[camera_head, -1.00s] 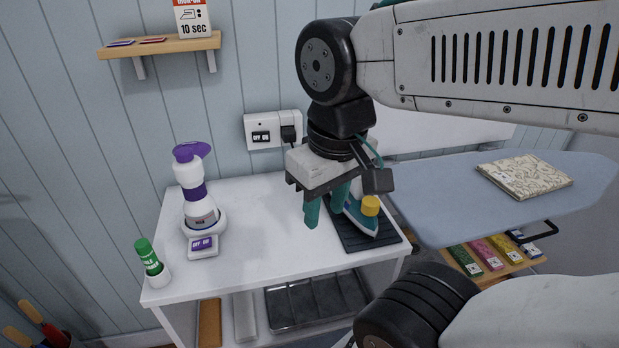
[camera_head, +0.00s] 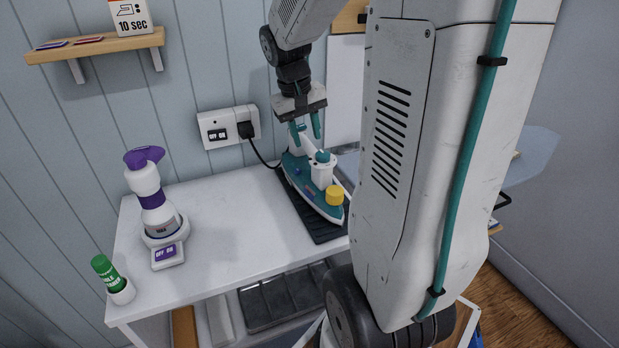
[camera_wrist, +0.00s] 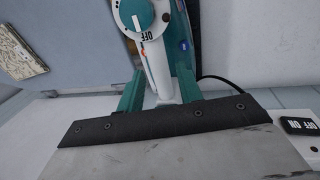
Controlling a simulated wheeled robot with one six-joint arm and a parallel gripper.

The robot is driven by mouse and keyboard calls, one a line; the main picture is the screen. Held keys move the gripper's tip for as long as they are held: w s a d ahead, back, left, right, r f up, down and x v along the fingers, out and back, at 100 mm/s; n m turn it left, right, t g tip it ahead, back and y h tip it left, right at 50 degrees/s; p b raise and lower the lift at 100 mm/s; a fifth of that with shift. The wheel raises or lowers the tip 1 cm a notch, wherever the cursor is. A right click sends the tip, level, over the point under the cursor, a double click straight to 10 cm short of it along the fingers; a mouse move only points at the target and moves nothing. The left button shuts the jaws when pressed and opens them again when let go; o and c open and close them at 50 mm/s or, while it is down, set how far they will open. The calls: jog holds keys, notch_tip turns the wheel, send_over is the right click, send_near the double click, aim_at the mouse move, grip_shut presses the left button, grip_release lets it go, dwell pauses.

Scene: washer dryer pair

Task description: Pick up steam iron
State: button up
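The steam iron (camera_head: 298,172), teal and white with a yellow cap, rests on a dark ribbed mat (camera_head: 328,234) on the white table. My gripper (camera_head: 305,136) is at the rear end of the iron, pointing down, its teal fingers apart. In the wrist view the iron's white handle (camera_wrist: 158,70) lies between the two fingers (camera_wrist: 160,88), one on each side. Small gaps seem to show beside the handle, so the fingers look open around it. The iron's dial marked OFF shows at the top. Part of the iron is hidden by the fingers.
A black cord (camera_head: 262,156) runs from the iron to the wall socket (camera_head: 229,127). A purple-and-white spray bottle (camera_head: 152,195) and a green-capped bottle (camera_head: 110,275) stand at left. The ironing board (camera_head: 532,160) is behind my arm. The table's middle is clear.

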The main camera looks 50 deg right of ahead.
aim_at(309, 145)
jog(key=f, duration=0.2)
jog(key=d+f, duration=0.1)
jog(key=f, duration=0.4)
jog(key=shift+s+d+f, duration=0.1)
jog(key=shift+d, duration=0.3)
grip_shut()
